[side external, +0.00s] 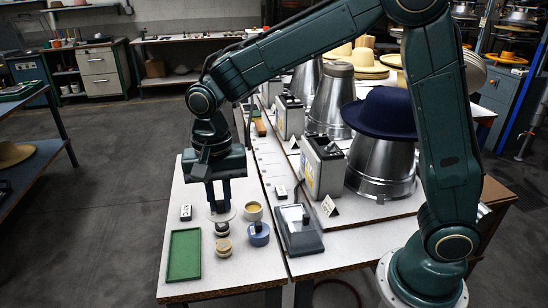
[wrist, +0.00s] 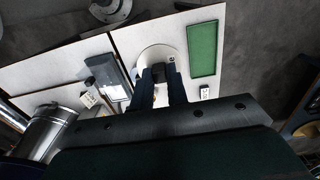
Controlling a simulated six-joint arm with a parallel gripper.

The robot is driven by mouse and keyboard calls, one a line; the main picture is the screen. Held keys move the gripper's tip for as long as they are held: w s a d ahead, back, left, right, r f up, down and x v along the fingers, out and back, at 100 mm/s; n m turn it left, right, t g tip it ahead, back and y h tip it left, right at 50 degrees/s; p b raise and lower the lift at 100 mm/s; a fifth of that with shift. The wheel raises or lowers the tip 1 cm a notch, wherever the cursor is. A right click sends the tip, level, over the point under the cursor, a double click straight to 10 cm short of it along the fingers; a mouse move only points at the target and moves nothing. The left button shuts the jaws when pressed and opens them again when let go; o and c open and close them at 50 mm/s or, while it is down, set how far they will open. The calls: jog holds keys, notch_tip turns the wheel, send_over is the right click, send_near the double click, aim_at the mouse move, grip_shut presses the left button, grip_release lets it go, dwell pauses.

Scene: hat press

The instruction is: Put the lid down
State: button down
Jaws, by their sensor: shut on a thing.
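My gripper (side external: 220,204) points down over the near part of the white table and is shut on a lid. The lid (side external: 226,215) is a pale round disc seen nearly edge-on. In the wrist view the lid (wrist: 151,53) shows as a pale disc just past my two dark fingers (wrist: 160,78), with a dark part between them. Below the lid in the side view is a small dark round piece (side external: 222,230); I cannot tell whether they touch. The green tray (side external: 184,256) lies flat and empty to the front left; the wrist view also shows it (wrist: 203,48).
A tan-topped cup (side external: 253,211) and a blue round piece (side external: 259,236) stand close right of the lid. A low tan-and-dark piece (side external: 223,247) is in front. A grey device (side external: 299,236) and metal cone with a navy hat (side external: 384,112) stand right.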

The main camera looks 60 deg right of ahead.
notch_tip(320, 180, down, 16)
dwell(0.6)
jog(key=shift+f, duration=0.15)
jog(key=shift+f, duration=1.75)
jog(key=shift+f, duration=0.1)
jog(key=c, duration=1.4)
grip_release()
notch_tip(320, 180, up, 12)
jog(key=shift+r, duration=0.15)
